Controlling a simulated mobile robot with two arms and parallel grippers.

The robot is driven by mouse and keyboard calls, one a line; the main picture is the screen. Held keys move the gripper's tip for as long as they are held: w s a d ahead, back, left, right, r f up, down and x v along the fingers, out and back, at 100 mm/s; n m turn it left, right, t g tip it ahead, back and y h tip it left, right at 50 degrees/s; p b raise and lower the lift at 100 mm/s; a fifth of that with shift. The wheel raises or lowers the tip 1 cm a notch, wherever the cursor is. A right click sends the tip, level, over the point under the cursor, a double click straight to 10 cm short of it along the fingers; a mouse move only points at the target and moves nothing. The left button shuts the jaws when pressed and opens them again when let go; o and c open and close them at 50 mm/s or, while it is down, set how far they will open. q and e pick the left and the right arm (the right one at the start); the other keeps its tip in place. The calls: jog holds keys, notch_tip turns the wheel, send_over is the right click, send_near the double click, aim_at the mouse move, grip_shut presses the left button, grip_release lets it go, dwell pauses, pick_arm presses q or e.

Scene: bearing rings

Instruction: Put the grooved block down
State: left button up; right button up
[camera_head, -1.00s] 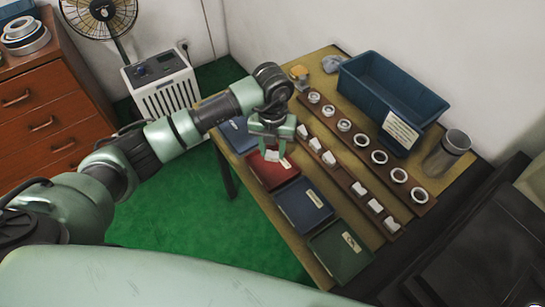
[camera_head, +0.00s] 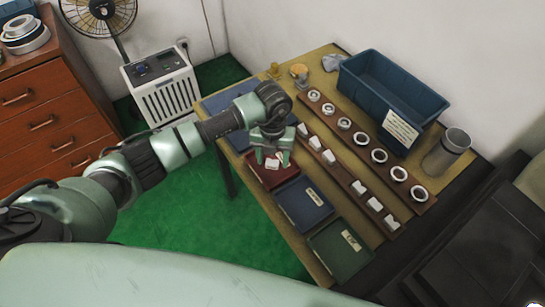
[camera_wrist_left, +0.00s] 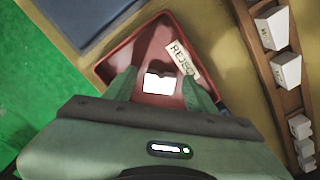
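The white grooved block (camera_head: 273,164) lies in the red tray (camera_head: 262,177). In the left wrist view the block (camera_wrist_left: 159,83) sits between the fingertips, with a gap on either side, and the tray (camera_wrist_left: 110,66) carries a REJECT label (camera_wrist_left: 183,59). My left gripper (camera_head: 272,159) is open and low over the tray, its fingers straddling the block. The left gripper (camera_wrist_left: 160,88) hides the near part of the tray in the wrist view. My right gripper is in neither view.
Several white blocks (camera_head: 328,157) stand on a wooden rail (camera_head: 343,174) right of the trays. Bearing rings (camera_head: 379,156) lie on another rail. A navy tray (camera_head: 305,205) and a green tray (camera_head: 340,251) are nearer. A blue bin (camera_head: 390,88) and metal cylinder (camera_head: 446,152) stand behind.

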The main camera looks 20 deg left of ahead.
aim_at(272, 161)
pick_arm(q)
jog(key=shift+r, duration=0.6)
notch_tip(272, 161, up, 11)
jog(key=b, duration=0.1)
jog(key=shift+r, duration=0.1)
